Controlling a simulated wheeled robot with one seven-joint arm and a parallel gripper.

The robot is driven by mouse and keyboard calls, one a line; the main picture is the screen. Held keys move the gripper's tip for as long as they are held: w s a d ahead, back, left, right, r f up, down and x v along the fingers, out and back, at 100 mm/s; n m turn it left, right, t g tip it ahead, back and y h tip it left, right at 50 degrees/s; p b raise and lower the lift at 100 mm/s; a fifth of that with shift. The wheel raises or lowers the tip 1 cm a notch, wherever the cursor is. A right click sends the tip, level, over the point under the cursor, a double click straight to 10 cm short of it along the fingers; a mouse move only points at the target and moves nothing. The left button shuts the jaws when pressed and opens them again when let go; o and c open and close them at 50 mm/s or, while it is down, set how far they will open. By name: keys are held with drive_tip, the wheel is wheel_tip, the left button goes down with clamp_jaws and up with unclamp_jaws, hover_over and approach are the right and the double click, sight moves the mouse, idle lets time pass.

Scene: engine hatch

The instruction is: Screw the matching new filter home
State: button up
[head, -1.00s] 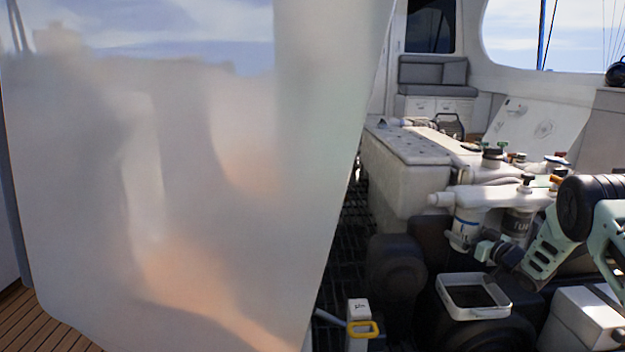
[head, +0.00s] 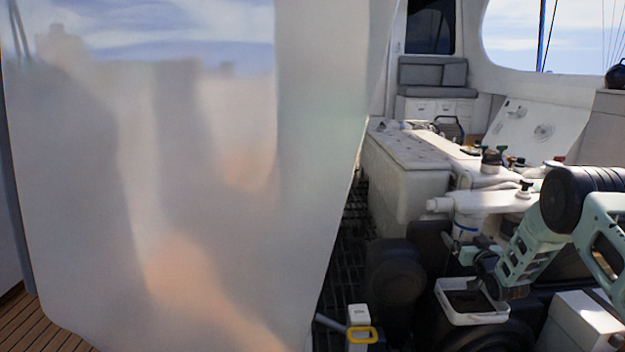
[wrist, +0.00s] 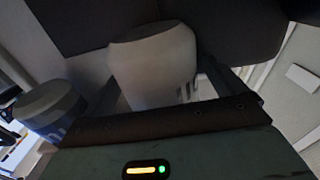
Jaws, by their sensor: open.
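A pale filter with a blue band (head: 466,230) hangs under the white filter head (head: 480,203) in the head view. My gripper (head: 470,258) is open, low beside this filter and above the tray. In the wrist view a pale grey canister with dark marks (wrist: 150,68) stands between my open fingers. I cannot tell whether they touch it. My arm covers the area right of the blue-banded filter in the head view.
A white tray (head: 446,304) sits below my gripper. A white box (head: 583,325) stands to its right. A post with a yellow handle (head: 361,333) stands at the front. Dark engine parts (head: 395,272) lie left of the tray. A large pale panel (head: 180,200) fills the left.

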drive_tip(key=shift+w+a+m+g+h, duration=0.15)
drive_tip(key=shift+m+h, duration=0.6)
drive_tip(key=shift+h, duration=0.4)
drive_tip(key=shift+s+m+g+h, duration=0.15)
drive_tip(key=shift+m+h, duration=0.6)
drive_tip(key=shift+h, duration=0.4)
drive_tip(key=shift+m+h, duration=0.4)
drive_tip(key=shift+h, duration=0.2)
drive_tip(key=c, duration=1.4)
drive_tip(key=n+y, duration=0.2)
drive_tip(key=y, duration=0.1)
drive_tip(key=shift+d, duration=0.25)
drive_tip(key=shift+c, duration=0.3)
drive_tip(key=shift+a, duration=0.1)
drive_tip(key=shift+n+y, duration=0.5)
drive_tip(key=shift+y, duration=0.3)
drive_tip(key=shift+n+y, duration=1.5)
drive_tip(key=shift+y, duration=0.8)
